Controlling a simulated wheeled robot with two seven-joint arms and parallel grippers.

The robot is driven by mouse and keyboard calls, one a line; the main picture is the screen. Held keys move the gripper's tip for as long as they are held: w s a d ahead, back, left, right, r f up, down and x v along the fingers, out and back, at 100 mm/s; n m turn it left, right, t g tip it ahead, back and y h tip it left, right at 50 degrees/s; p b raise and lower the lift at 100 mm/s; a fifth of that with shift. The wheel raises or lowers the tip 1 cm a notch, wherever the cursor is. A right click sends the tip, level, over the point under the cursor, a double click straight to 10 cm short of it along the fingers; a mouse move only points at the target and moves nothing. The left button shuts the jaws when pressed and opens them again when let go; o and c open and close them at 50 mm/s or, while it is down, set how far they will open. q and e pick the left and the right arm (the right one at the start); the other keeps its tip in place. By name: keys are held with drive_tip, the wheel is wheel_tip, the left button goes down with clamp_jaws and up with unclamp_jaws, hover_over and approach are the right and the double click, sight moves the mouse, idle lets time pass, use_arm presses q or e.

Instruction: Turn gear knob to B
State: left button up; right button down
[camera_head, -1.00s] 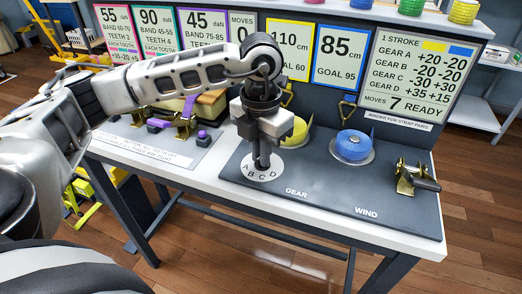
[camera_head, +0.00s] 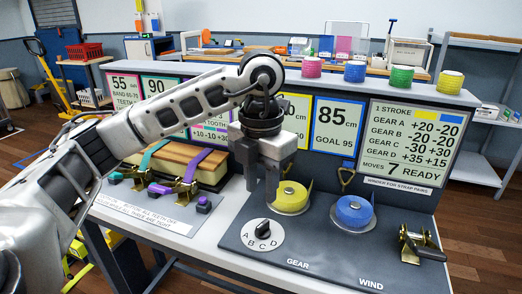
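The gear knob (camera_head: 264,226) is a small black knob on a round white dial (camera_head: 275,234) lettered A, B, C and D, set in the dark panel marked GEAR. The knob looks turned toward the lettered left side, but I cannot tell which letter it points to. My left gripper (camera_head: 262,196) hangs above and behind the dial, fingers pointing down and apart, with nothing visible between them. It is clear of the knob. My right gripper is not in view.
A yellow strap roll (camera_head: 289,195) and a blue strap roll (camera_head: 354,211) stand behind the dial. A brass winder (camera_head: 418,243) with a black handle is at the right. Strapped blocks (camera_head: 190,166) lie to the left. A sign (camera_head: 413,145) reads "MOVES 7 READY".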

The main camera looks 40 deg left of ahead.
use_arm(q)
wheel_tip(320, 180, up, 7)
drive_tip(key=p, duration=0.1)
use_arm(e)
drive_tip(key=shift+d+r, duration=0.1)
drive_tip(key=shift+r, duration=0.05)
